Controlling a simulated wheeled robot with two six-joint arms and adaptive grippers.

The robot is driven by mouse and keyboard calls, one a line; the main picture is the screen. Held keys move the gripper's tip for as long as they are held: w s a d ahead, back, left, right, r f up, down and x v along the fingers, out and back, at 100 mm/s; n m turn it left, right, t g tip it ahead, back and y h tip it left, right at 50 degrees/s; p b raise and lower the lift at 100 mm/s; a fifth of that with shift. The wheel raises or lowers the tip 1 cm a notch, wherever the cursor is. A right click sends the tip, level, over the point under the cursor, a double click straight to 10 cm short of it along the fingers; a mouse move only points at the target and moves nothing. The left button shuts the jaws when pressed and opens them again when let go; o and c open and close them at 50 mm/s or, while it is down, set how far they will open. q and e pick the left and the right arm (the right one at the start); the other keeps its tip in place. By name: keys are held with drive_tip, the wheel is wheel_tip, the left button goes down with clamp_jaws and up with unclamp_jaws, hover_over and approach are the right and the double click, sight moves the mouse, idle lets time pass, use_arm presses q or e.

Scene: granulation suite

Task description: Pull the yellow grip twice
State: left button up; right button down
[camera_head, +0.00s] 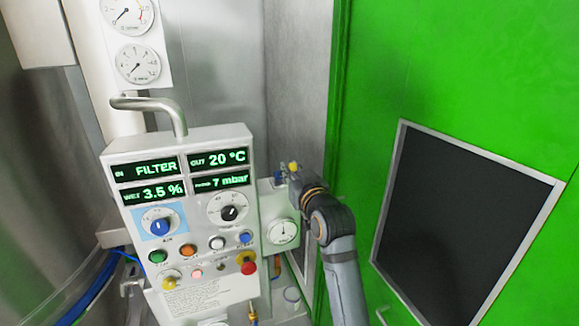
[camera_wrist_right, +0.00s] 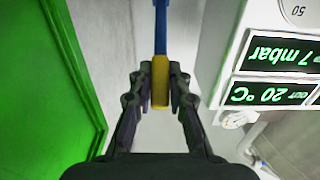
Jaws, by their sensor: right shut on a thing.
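The yellow grip (camera_wrist_right: 160,82) is between the two fingers of my right gripper (camera_wrist_right: 160,90) in the right wrist view, and the fingers are shut on it. A blue bar (camera_wrist_right: 160,28) runs on from the grip toward the top of that view. In the head view a small yellow end of the grip (camera_head: 293,166) shows at my right gripper (camera_head: 288,172), just right of the control panel. The rest of the grip is hidden there by the gripper. My left gripper is in neither view.
The control panel (camera_head: 190,265) with displays, knobs and buttons stands left of my right arm. A small gauge box (camera_head: 283,231) is close beside the arm. A green door (camera_head: 420,60) with a dark window (camera_head: 455,215) is on the right. A bent metal pipe (camera_head: 150,103) rises above the panel.

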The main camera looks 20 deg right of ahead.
drive_tip(key=shift+s+f, duration=0.15)
drive_tip(key=shift+f, duration=0.15)
drive_tip(key=shift+s+f+b, duration=0.25)
drive_tip(key=shift+f+b, duration=0.15)
drive_tip(key=shift+f, duration=0.2)
drive_tip(key=shift+s+f+b, duration=0.25)
drive_tip(key=shift+f+b, duration=0.15)
drive_tip(key=shift+f, duration=0.2)
drive_tip(key=c, duration=1.5)
unclamp_jaws()
drive_tip(key=shift+r, duration=0.25)
drive_tip(key=o, duration=0.6)
drive_tip(key=shift+w, duration=0.15)
drive_tip(key=shift+r, duration=0.1)
